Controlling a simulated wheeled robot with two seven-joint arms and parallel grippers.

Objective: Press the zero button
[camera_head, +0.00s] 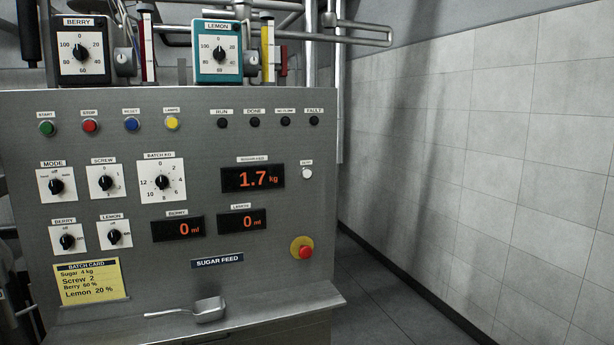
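A small white round button (307,173) sits on the right side of the grey control panel (230,290), just right of the sugar feed display (253,178), which reads 1.7 kg. The small label above this button looks like ZERO but is hard to read. Nothing covers the button. Neither of my grippers can be made out in the head view.
A red stop knob on a yellow base (303,248) sticks out below the button. Dials fill the panel's left side. A metal scoop (207,310) lies on the ledge below. Open floor (385,290) and a tiled wall (480,160) are at the right.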

